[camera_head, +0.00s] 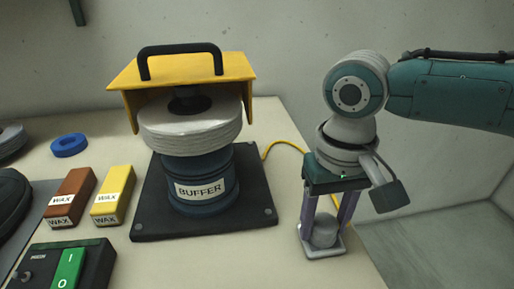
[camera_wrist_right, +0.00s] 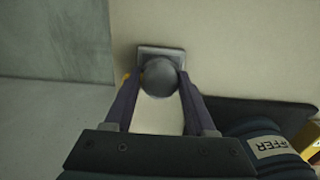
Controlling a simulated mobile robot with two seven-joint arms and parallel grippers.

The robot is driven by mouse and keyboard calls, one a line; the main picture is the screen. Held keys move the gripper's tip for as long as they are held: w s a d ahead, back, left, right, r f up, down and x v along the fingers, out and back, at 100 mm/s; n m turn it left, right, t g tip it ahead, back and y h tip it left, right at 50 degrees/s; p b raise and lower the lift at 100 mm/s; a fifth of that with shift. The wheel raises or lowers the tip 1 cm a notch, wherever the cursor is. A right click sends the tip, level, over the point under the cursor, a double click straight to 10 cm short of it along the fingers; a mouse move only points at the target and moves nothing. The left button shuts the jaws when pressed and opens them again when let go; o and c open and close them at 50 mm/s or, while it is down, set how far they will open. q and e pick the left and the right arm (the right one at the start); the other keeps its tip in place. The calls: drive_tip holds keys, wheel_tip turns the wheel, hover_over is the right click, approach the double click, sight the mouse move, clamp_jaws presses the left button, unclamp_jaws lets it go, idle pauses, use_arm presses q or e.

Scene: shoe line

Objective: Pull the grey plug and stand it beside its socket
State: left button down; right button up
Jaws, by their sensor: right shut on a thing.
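The grey plug (camera_head: 324,231) is a short round grey piece, upright in the head view between the fingers of my right gripper (camera_head: 328,232). It sits at a flat light-grey square socket (camera_head: 323,252) near the table's right edge. In the right wrist view the plug (camera_wrist_right: 159,77) shows as a round grey top over the square socket plate (camera_wrist_right: 146,51). My right gripper (camera_wrist_right: 160,84) points down and is shut on the plug, one finger at each side. I cannot tell whether the plug is fully seated. My left gripper is not in view.
A buffer machine (camera_head: 195,185) with a yellow hood (camera_head: 185,72) stands on a dark base left of the socket. A yellow cable (camera_head: 283,144) runs from behind it towards the socket. Wax blocks (camera_head: 112,193) and a switch box (camera_head: 68,262) lie further left. Bare table lies in front.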

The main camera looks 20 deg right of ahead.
sight(326, 220)
clamp_jaws()
drive_tip(key=shift+r, duration=0.15)
drive_tip(key=shift+r+p, duration=2.9)
drive_tip(key=shift+p, duration=1)
